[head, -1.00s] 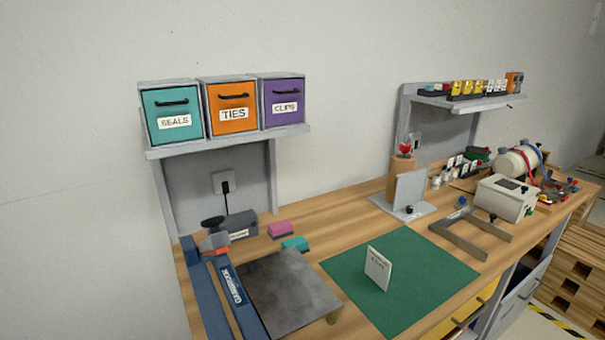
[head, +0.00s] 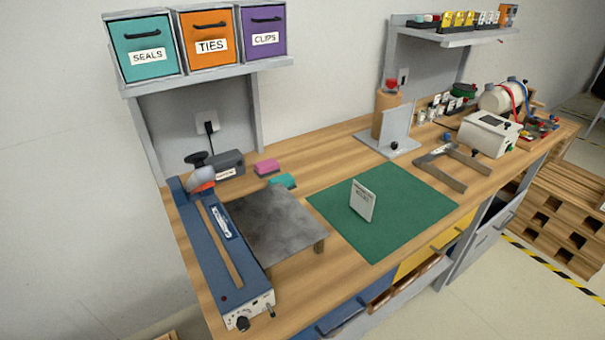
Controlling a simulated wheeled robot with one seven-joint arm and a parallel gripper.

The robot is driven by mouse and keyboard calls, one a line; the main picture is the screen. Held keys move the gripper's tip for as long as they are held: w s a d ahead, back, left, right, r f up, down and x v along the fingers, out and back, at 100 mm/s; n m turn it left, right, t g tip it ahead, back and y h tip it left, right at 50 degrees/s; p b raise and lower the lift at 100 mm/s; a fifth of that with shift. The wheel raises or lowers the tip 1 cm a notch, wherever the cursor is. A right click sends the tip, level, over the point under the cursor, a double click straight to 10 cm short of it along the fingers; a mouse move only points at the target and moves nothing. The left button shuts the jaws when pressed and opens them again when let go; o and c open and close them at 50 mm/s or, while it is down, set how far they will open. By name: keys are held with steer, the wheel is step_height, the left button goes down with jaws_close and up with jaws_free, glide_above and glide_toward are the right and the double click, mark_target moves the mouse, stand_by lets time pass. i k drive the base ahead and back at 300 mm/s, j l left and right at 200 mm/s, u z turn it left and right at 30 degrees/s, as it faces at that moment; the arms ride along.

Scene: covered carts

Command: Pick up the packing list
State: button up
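A small white card with printed text (head: 362,201), which looks like the packing list, stands upright and slightly tilted on the green mat (head: 408,190). The mat lies on the wooden workbench (head: 330,151). The print is too small to read for sure. My gripper is not in view, and nothing touches the card.
A blue sealer (head: 222,245) and a dark metal plate (head: 270,222) stand left of the mat. Pink (head: 267,166) and teal (head: 284,181) blocks lie behind. A grey frame (head: 452,168) lies right of it. Labelled bins (head: 211,45) sit on a shelf above. The mat around the card is clear.

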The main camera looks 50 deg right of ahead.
mark_target(362, 200)
steer(key=j+z, duration=0.1)
steer(key=z, duration=0.25)
steer(key=k+j+z, duration=0.1)
steer(key=z, duration=0.25)
steer(key=i+j+z, duration=0.1)
steer(key=z, duration=0.25)
